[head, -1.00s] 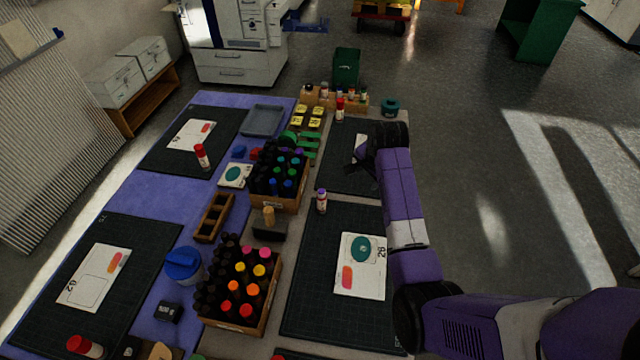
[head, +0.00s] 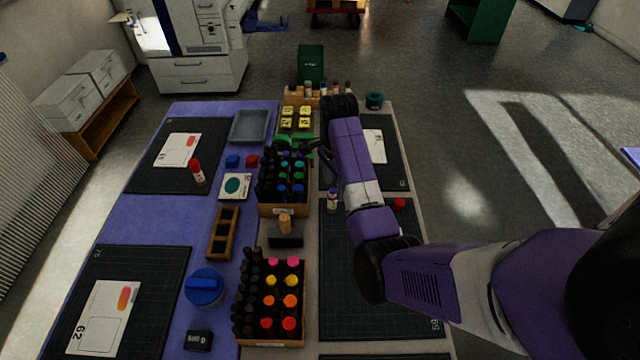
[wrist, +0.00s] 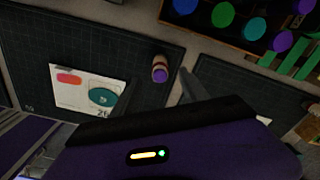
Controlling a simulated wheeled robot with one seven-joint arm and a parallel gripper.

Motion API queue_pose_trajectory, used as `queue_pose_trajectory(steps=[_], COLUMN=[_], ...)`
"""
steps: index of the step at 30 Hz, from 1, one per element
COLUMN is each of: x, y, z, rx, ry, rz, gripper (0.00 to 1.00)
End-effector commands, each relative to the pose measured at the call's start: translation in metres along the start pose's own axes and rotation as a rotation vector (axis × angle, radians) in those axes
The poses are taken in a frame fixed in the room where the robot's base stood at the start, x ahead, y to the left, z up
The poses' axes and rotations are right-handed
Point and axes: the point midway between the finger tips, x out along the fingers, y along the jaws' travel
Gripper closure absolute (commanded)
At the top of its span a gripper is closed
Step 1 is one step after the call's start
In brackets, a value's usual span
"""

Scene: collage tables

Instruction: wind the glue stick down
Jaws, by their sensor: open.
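A white glue stick with a purple cap (head: 332,200) stands upright by the top left corner of the near right cutting mat (head: 342,290). In the wrist view the purple-capped stick (wrist: 160,70) lies ahead of and between my finger lines, apart from them. My gripper (head: 318,152) is open and empty, above the right side of the table; its fingers (wrist: 157,84) also show in the wrist view. A red-capped stick (head: 196,172) stands on the far left mat (head: 148,185). A red top (head: 398,204) shows beside my arm.
Two crates of dark bottles with coloured caps stand mid-table, one far (head: 284,207) and one near (head: 270,342). A wooden block stamp (head: 285,225) stands between them. A white card (wrist: 72,100) lies on the mat in the wrist view.

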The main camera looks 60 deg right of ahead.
Motion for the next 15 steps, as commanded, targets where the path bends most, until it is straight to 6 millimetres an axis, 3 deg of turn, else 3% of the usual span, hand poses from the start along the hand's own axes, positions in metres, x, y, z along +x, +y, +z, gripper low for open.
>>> queue_pose_trajectory(steps=[5, 15], x=[0.01, 0.058], y=[0.001, 0.002], z=[0.0, 0.0], rx=[0.003, 0.002], ry=[-0.001, -0.002], rz=[0.005, 0.004], gripper=[0.48, 0.48])
